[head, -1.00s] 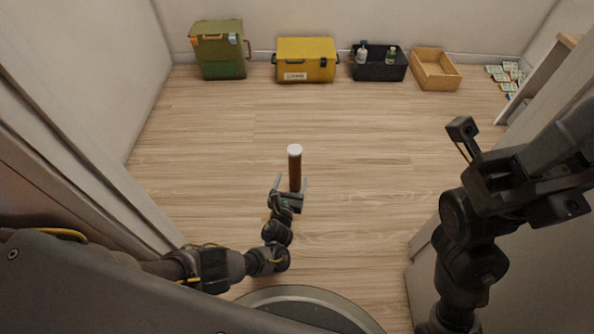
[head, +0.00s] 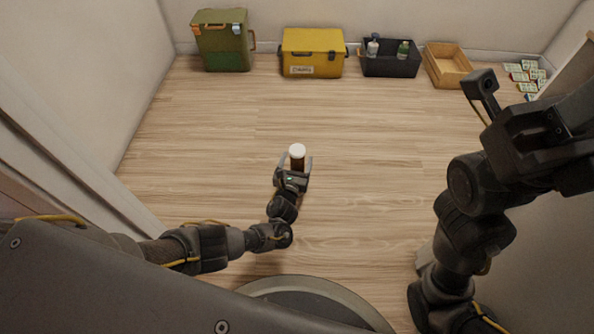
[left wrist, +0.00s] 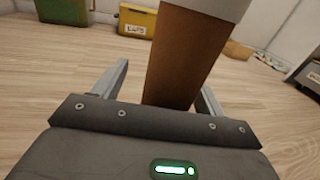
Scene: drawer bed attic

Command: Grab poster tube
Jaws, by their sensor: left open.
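The poster tube (head: 297,161) is brown with a white cap and stands upright on the wood floor. In the left wrist view the tube (left wrist: 185,60) rises between the two fingers, its white cap cut off by the top edge. My left gripper (head: 296,161) is open, one finger on each side of the tube, with a gap visible at the left finger. The lower part of the tube is hidden behind the gripper body. My right gripper (head: 556,150) is raised at the right, well away from the tube; its fingertips are not clear.
Along the back wall stand a green box (head: 222,40), a yellow box (head: 312,53), a black bin (head: 390,66) with bottles and an open wooden box (head: 447,66). Small packets (head: 525,72) lie at the far right. The floor around the tube is clear.

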